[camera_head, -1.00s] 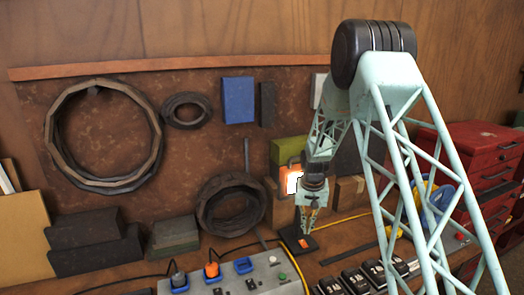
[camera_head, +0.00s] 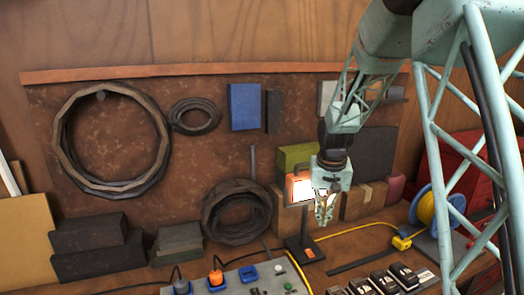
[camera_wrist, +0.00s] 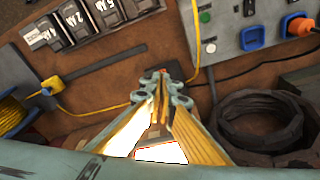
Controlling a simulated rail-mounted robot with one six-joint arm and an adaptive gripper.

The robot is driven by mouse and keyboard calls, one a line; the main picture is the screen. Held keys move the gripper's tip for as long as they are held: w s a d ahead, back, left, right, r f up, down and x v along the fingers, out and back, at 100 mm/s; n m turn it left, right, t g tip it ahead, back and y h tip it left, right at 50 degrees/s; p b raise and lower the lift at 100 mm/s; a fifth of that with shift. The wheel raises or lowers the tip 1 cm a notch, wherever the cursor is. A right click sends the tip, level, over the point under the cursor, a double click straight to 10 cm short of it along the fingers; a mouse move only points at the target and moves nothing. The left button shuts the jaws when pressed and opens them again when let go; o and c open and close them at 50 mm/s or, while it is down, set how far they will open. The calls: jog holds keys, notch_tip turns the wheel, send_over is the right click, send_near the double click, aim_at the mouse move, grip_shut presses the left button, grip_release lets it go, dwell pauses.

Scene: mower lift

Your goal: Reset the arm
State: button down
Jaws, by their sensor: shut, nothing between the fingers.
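My gripper (camera_head: 323,220) hangs from my pale green lattice arm at the right of the head view. Its fingers point down and are shut with nothing between them. It is in front of the back wall, just right of a lit orange lamp (camera_head: 300,188) in the picture. In the wrist view my gripper (camera_wrist: 161,77) shows its yellowish fingers converging near the middle, with the bright lamp face (camera_wrist: 160,152) below them. Part of my arm's upper links runs out of the head view.
A grey control panel (camera_head: 243,279) with blue and orange plugs sits at the bench front, beside labelled black blocks (camera_head: 372,286). A yellow cable reel (camera_head: 437,208) and red drawers (camera_head: 470,150) stand at right. Black hose coils (camera_head: 237,210), boxes and blocks line the back.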

jog(key=s+r+b, duration=0.2)
jog(key=s+r, duration=0.6)
jog(key=s, duration=0.4)
jog(key=s+r+b, duration=0.2)
jog(key=s+r, duration=0.6)
jog(key=s, duration=0.3)
jog(key=s+f+n+t+b, duration=0.1)
jog(key=s+b, duration=0.2)
jog(key=s, duration=2.6)
jog(key=shift+s+f+n+t, duration=0.15)
jog(key=shift+f+n+t, duration=0.15)
jog(key=shift+t, duration=0.1)
